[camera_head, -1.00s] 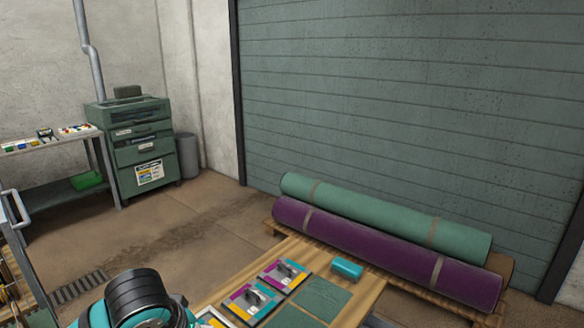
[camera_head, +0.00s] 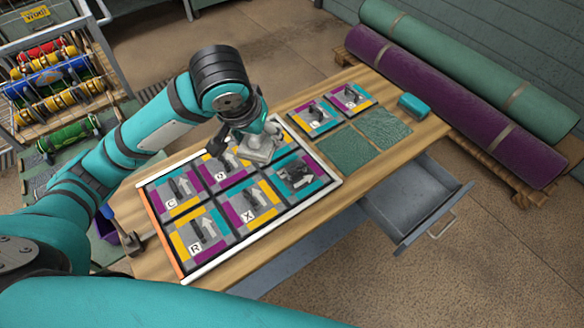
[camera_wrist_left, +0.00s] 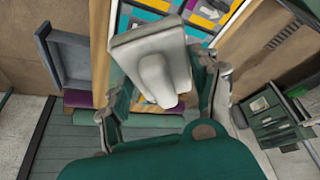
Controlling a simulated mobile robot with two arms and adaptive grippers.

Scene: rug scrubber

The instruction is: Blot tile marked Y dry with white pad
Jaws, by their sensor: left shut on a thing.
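My left gripper (camera_head: 262,142) is shut on a white pad (camera_head: 259,152) over the far side of the framed tile tray. In the left wrist view the pad (camera_wrist_left: 150,55) sits between the fingers of the gripper (camera_wrist_left: 165,85). I cannot tell whether the pad touches a tile. Tiles marked C (camera_head: 172,193), Q (camera_head: 218,166), R (camera_head: 198,230) and X (camera_head: 250,203) lie in the tray (camera_head: 242,250). A tile with a dark patch (camera_head: 297,177) lies at the tray's near right; its letter is unclear. The gripper hides part of the tile beneath it. I cannot read a Y.
Two more tiles (camera_head: 317,116) (camera_head: 348,97), two green squares (camera_head: 346,150) (camera_head: 384,127) and a teal block (camera_head: 414,107) lie on the table's right. An open drawer (camera_head: 415,200) juts from the near side. A hammer (camera_head: 126,235) is at the left end. Rolled rugs (camera_head: 455,105) lie beyond.

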